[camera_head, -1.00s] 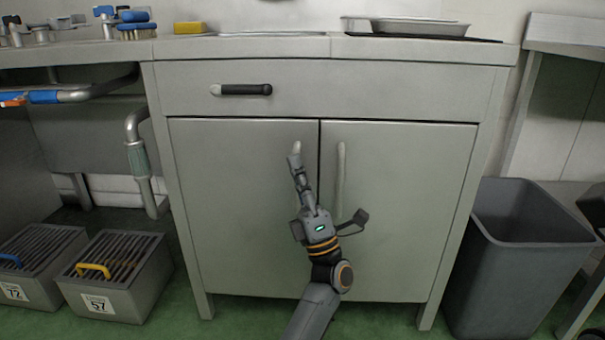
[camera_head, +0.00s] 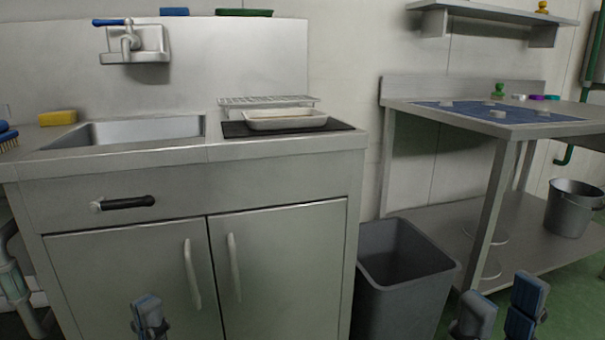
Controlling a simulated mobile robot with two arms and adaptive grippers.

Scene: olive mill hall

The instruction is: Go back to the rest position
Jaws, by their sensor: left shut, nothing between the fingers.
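My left gripper (camera_head: 149,316) shows at the bottom left, in front of the left cabinet door (camera_head: 130,270). Its fingers are together with nothing between them. My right gripper (camera_head: 501,308) shows at the bottom right, its two blue-grey finger pads apart and nothing seen between them. Only the ends of both grippers are in view; the arms are below the picture. Both cabinet doors and the drawer (camera_head: 75,207) are shut. The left gripper is apart from the left door handle (camera_head: 192,275).
A grey bin (camera_head: 400,300) stands right of the cabinet, near my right gripper. Further right is a steel table (camera_head: 540,131) with a lower shelf and a bucket (camera_head: 573,208). The counter holds a sink (camera_head: 140,130), yellow sponge (camera_head: 58,118) and tray (camera_head: 285,121) on a black mat.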

